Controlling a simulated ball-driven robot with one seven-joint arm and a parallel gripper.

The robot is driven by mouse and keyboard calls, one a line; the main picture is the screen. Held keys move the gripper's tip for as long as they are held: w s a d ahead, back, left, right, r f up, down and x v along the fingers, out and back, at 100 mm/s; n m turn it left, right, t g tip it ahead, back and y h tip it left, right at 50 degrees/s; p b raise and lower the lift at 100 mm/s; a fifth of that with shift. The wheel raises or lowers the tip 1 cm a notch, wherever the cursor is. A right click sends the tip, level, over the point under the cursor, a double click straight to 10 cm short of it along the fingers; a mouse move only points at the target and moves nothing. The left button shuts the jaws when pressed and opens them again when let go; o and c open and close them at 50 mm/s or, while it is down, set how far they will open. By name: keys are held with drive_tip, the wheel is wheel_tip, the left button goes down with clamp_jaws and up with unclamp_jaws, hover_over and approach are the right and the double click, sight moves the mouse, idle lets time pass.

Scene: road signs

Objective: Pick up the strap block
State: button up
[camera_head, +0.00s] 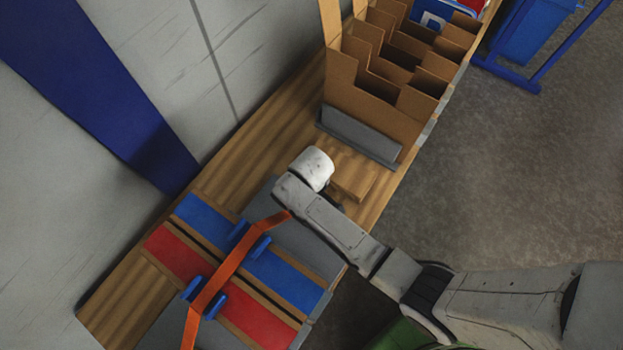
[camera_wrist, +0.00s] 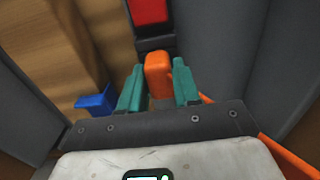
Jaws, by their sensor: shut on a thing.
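The strap block (camera_wrist: 157,78) is an orange block with a rounded top, seen in the middle of the wrist view. My gripper (camera_wrist: 159,66) has two teal fingers, one on each side of it, and is shut on it. In the head view my gripper and the block are hidden behind my white and grey wrist. An orange strap (camera_head: 236,262) runs over the blue and red striped panels and ends beside my wrist. The strap also shows at the lower right of the wrist view (camera_wrist: 287,152).
A brown compartment box (camera_head: 341,78) stands at the far end of the wooden table (camera_head: 262,140), with a grey bar (camera_head: 358,137) before it. A tan block (camera_head: 353,178) lies beside my wrist. A wall borders the table's left; a blue cart (camera_head: 528,40) stands upper right.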

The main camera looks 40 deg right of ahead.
drive_tip(key=shift+r, duration=0.45)
wheel_tip(320, 180, up, 2)
drive_tip(key=shift+r, duration=0.1)
drive_tip(key=s+r, duration=1)
drive_tip(key=s, duration=0.4)
drive_tip(key=shift+d, duration=0.35)
drive_tip(key=o, duration=0.5)
drive_tip(key=shift+c, duration=1.5)
